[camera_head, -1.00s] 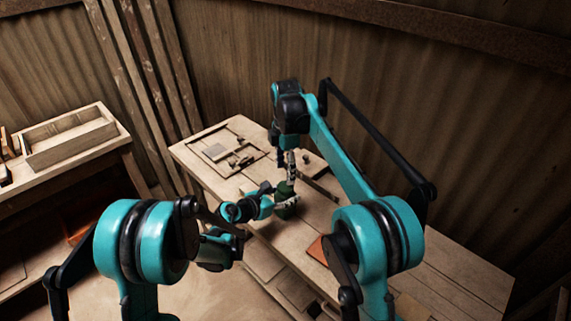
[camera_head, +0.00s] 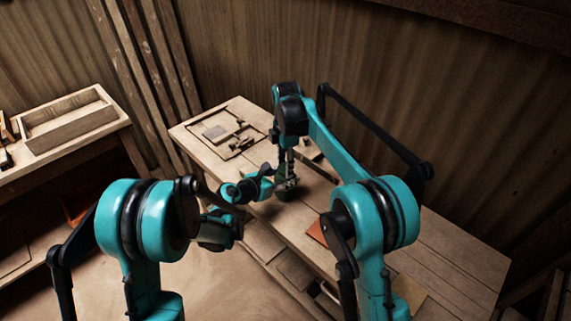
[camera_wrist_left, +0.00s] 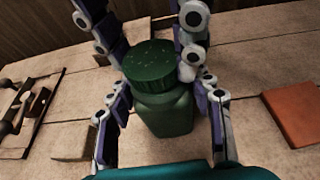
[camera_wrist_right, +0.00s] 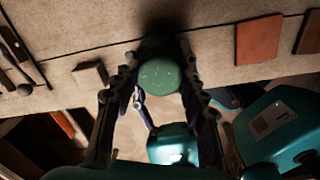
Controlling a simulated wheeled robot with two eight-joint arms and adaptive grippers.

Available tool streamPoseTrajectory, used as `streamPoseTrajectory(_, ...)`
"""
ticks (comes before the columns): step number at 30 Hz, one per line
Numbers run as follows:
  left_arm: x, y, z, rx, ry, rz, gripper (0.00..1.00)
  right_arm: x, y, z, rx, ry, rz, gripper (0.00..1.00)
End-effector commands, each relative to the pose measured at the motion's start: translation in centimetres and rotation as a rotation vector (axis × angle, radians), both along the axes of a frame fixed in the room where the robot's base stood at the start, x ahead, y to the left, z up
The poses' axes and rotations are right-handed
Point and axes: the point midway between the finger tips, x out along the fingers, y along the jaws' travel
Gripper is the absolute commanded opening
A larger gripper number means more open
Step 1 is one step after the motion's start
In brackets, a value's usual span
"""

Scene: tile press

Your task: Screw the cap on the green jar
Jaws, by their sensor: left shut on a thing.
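The green jar (camera_wrist_left: 165,110) stands upright on the bench, its body between the fingers of my left gripper (camera_wrist_left: 163,130), which is shut on it. The dark green, speckled cap (camera_wrist_left: 149,58) sits at the jar's mouth; whether it is threaded on does not show. My right gripper (camera_wrist_right: 160,62) comes down from above, one finger on each side of the cap (camera_wrist_right: 160,78). The fingertips are very close to its rim; I cannot tell whether they touch. In the head view the right gripper (camera_head: 288,182) largely hides cap and jar.
The wooden bench (camera_head: 440,260) carries an orange-red tile (camera_wrist_left: 297,112) to the right of the jar and a small wooden block (camera_wrist_left: 72,143) to its left. A framed board with hardware (camera_head: 222,130) lies at the far left end. A side shelf holds a wooden tray (camera_head: 70,122).

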Motion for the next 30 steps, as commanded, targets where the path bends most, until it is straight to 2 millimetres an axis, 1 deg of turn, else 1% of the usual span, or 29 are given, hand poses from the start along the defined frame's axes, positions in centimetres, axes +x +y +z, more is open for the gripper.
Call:
streamPoseTrajectory(5, -0.01, 0.00, -0.01, 0.000, 0.000, 0.000, 0.00, 0.01, 0.00, -0.02, 0.000, 0.000, -0.010, 0.08)
streamPoseTrajectory(8, -0.01, -0.01, 0.00, 0.000, 0.000, 0.000, 0.00, 0.01, 0.00, -0.03, -0.001, 0.001, -0.096, 0.08)
streamPoseTrajectory(11, -0.01, -0.01, 0.00, 0.000, 0.000, 0.000, 0.00, 0.01, -0.01, -0.04, -0.002, 0.002, -0.292, 0.08)
streamPoseTrajectory(30, -0.01, -0.01, 0.00, 0.000, 0.000, 0.000, 0.00, 0.00, 0.00, -0.15, -0.012, 0.012, -1.899, 0.08)
